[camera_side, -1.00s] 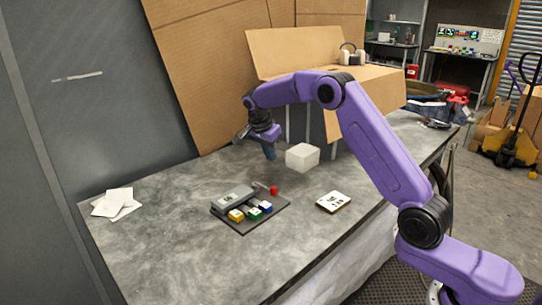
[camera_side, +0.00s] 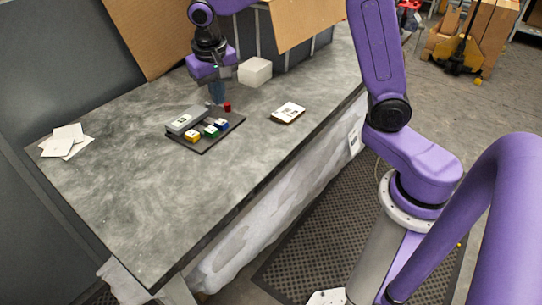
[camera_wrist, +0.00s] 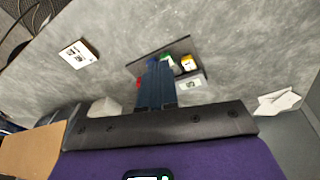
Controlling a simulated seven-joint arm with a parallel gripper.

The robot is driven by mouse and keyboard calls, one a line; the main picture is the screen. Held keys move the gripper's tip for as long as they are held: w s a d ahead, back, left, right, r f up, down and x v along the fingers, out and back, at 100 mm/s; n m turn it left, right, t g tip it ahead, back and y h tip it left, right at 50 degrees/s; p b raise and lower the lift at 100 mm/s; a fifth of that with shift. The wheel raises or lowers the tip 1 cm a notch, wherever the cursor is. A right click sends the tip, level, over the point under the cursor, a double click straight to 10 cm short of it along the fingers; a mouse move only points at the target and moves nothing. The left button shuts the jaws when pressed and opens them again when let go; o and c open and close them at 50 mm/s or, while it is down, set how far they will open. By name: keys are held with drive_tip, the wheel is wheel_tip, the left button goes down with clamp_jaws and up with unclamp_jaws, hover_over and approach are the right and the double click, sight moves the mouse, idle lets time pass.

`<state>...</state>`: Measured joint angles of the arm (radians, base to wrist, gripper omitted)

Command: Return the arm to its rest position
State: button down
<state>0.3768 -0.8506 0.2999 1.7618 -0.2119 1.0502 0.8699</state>
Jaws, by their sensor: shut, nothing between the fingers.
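My gripper (camera_side: 217,97) is shut and empty, pointing down above the far end of a dark tray (camera_side: 208,146) on the grey table. In the wrist view its blue fingers (camera_wrist: 155,82) are together and cover part of the tray. The arm is bent over the table. I cannot tell the exact height of the fingertips. The tray holds a grey block-like device (camera_side: 187,119) and small yellow (camera_side: 192,137), green (camera_side: 211,131) and blue (camera_side: 221,124) blocks. A small red piece (camera_side: 227,107) is close beside the fingertips.
A white block (camera_side: 255,72) stands right of the gripper, before cardboard (camera_side: 305,20). A marked white card (camera_side: 288,112) lies near the table's right edge. White sheets (camera_side: 64,141) lie far left. The near part of the table (camera_side: 150,220) is clear.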

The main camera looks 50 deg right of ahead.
drive_tip(key=s+d+f+n+y, duration=0.1)
drive_tip(key=s+n, duration=0.7)
drive_tip(key=s, duration=0.7)
drive_tip(key=s+d+f+n+g+y, duration=0.1)
drive_tip(key=s+d+n, duration=0.1)
drive_tip(key=s+n, duration=0.6)
drive_tip(key=s, duration=0.7)
drive_tip(key=shift+s+d, duration=0.2)
drive_tip(key=shift+s, duration=0.05)
